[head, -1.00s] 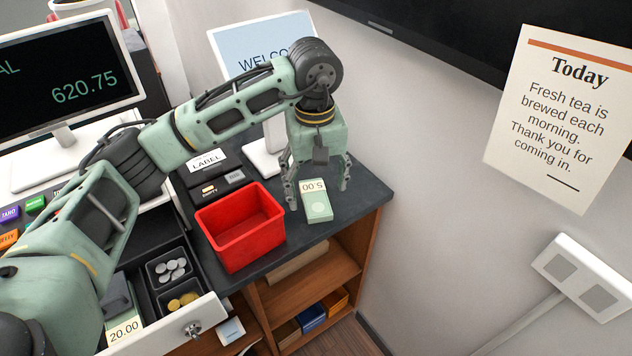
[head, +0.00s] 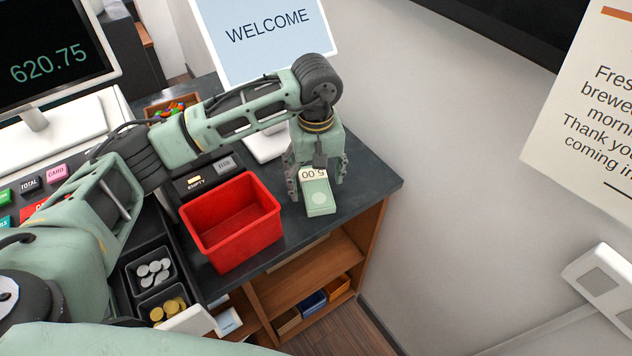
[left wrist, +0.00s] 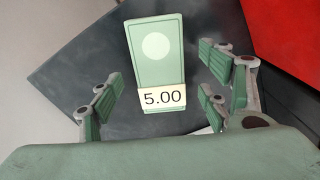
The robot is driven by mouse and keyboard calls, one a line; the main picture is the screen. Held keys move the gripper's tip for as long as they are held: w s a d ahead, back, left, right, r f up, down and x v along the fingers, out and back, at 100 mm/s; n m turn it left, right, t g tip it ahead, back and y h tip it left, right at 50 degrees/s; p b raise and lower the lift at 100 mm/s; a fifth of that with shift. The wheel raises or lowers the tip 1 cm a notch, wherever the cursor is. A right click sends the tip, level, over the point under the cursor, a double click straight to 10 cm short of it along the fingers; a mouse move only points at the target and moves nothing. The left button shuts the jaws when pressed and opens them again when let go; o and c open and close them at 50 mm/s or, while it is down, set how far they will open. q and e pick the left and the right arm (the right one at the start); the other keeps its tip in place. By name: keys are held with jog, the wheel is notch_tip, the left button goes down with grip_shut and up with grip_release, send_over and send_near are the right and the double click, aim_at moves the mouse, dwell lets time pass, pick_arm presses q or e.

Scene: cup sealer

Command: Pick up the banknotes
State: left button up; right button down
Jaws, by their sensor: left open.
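The banknotes (head: 318,198) are a pale green stack with a white band marked 5.00, lying flat on the dark counter near its right end. My left gripper (head: 316,188) points down over the band end of the stack and is open. In the left wrist view the banknotes (left wrist: 155,60) lie between and ahead of the open fingers of the left gripper (left wrist: 160,100), with a gap on each side. I cannot tell whether the fingertips are level with the stack. My right gripper does not show; a green part of my body covers the bottom edge.
A red open bin (head: 232,222) stands just left of the banknotes; its side also shows in the left wrist view (left wrist: 290,35). An open drawer with silver coins (head: 153,271) and gold coins (head: 168,308) is lower left. A WELCOME screen (head: 265,35) stands behind. The counter ends at the right.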

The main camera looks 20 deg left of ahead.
pick_arm(q)
jog(key=shift+w+f, duration=0.1)
jog(key=shift+f, duration=0.85)
jog(key=c, duration=1.3)
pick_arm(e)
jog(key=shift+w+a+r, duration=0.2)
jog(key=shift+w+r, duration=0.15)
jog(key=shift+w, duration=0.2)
pick_arm(q)
jog(key=shift+c, duration=0.2)
